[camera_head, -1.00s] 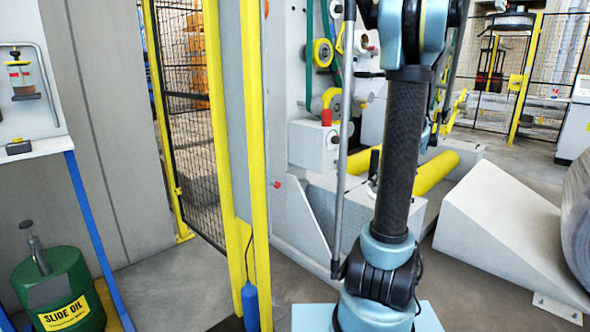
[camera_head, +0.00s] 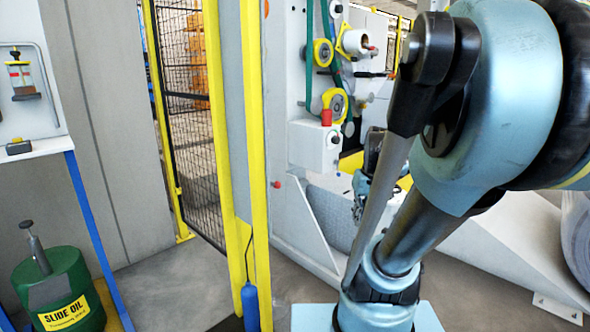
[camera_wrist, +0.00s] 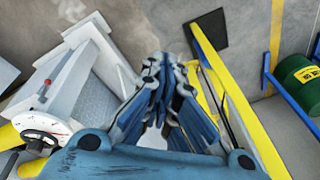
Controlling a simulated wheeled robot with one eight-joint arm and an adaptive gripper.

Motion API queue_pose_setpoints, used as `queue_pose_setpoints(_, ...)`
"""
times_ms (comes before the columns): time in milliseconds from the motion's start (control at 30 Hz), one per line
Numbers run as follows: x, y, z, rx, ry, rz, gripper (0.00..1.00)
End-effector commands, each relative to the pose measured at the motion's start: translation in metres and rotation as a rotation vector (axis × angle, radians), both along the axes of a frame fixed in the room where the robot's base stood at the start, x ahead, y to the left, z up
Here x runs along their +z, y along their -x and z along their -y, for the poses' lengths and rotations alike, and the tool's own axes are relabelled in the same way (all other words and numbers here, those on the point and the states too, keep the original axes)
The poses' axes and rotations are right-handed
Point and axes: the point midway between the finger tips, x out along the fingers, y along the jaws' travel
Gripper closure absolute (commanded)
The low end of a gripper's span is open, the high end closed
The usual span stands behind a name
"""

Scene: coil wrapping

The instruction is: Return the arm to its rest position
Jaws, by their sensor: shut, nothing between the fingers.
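My arm rises from its base at the bottom centre of the head view and fills the right side, with a large pale blue joint close to the camera. My gripper (camera_wrist: 163,68) shows in the middle of the wrist view, its dark and blue fingers together with nothing between them. In the head view my gripper (camera_head: 359,197) is small and partly hidden behind my arm's links, in front of the wrapping machine (camera_head: 315,225). It appears to hang in free air, touching nothing that I can see.
A yellow post (camera_head: 256,150) and a mesh fence (camera_head: 193,130) stand left of my arm. A green slide oil can (camera_head: 55,290) sits at lower left beside a blue-legged bench (camera_head: 85,215). A pale ramp (camera_head: 470,255) lies behind my arm. Floor (camera_head: 165,290) left of the post is clear.

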Motion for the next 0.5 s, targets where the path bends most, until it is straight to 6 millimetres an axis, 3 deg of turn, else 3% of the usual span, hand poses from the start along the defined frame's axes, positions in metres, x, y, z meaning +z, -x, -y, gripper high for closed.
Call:
queue_pose_setpoints(200,-0.021,0.04,-0.005,-0.041,0.054,0.008,1.0)
queue_pose_setpoints(500,-0.042,0.07,-0.005,-0.087,0.103,0.027,1.0)
